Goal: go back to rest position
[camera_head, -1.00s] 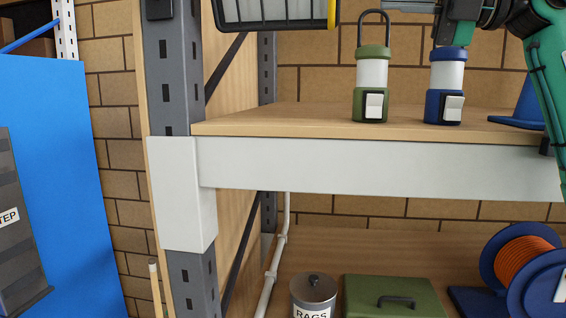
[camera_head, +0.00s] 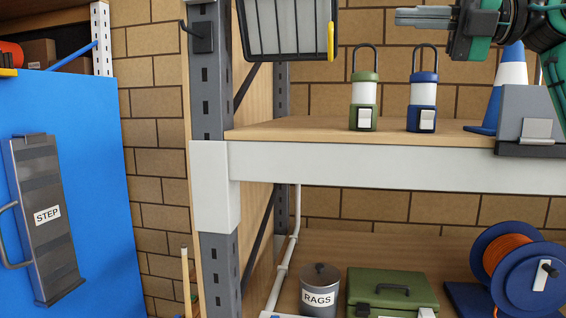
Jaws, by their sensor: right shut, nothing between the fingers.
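My right gripper (camera_head: 424,17) comes in from the upper right, above the shelf. Its fingers point left and are closed together, with nothing held between them. It hangs over the blue lantern (camera_head: 422,92), apart from it. The blue lantern stands upright on the wooden shelf (camera_head: 300,130) with its handle raised. A green lantern (camera_head: 364,93) stands upright to its left. My left gripper does not show.
A wire basket (camera_head: 290,28) hangs at the upper left of the shelf. A blue-white cone (camera_head: 512,72) and a grey box (camera_head: 530,110) stand at right. Below are a rags can (camera_head: 319,292), a green case (camera_head: 400,285) and an orange cable reel (camera_head: 525,268). A grey upright (camera_head: 212,90) edges the shelf.

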